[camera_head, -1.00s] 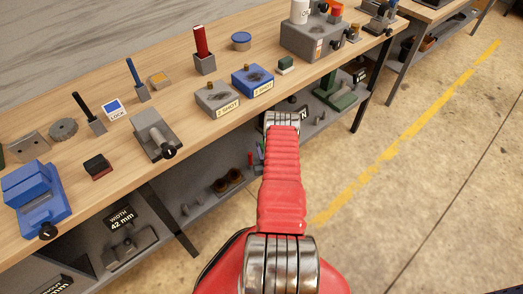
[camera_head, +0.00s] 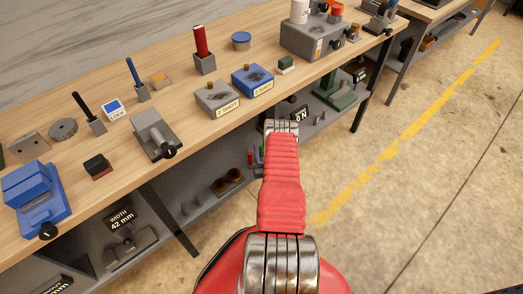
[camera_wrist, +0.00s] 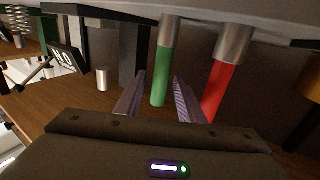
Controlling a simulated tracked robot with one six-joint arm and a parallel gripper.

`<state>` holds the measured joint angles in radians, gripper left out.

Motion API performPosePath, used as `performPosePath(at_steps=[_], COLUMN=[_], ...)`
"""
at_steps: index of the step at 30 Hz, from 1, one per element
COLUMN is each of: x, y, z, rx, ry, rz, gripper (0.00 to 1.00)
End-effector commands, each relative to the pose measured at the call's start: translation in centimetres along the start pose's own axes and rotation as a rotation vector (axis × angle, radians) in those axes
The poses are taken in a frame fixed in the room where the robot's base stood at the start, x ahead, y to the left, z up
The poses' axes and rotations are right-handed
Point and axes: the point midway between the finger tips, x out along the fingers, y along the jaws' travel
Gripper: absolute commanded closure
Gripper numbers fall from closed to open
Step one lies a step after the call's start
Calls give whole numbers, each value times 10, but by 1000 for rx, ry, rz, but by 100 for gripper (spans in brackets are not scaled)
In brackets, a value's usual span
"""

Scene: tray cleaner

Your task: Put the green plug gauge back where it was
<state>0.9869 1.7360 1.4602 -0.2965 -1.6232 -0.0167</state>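The green plug gauge (camera_wrist: 162,75) shows in the wrist view with a green handle and a metal end. My gripper (camera_wrist: 160,76) is open, with one finger on each side of the green handle and a visible gap on both sides. The gauge's metal end reaches the grey surface at the top of the picture; whether it is seated in something cannot be told. A red-handled gauge (camera_wrist: 222,88) stands just right of the right finger. In the head view my arm hides my fingers, and small coloured handles show beside it on the lower shelf.
The wooden bench (camera_head: 196,120) carries several blocks and fixtures above the lower shelf (camera_head: 205,196). A black label (camera_wrist: 66,58) and a small metal cylinder (camera_wrist: 102,79) lie left of my fingers. A dark bench leg (camera_head: 172,222) stands left of my arm. Floor is free to the right.

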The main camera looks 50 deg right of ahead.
Motion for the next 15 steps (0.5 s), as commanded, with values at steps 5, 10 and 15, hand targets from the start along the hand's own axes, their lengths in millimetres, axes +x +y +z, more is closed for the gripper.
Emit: performPosePath(at_steps=[5,10,15], x=[0,-6,-28], y=[0,0,1], z=[0,-1,-1], rx=[0,1,1], ry=[0,-1,-3], rz=[0,1,1], gripper=[65,65,65])
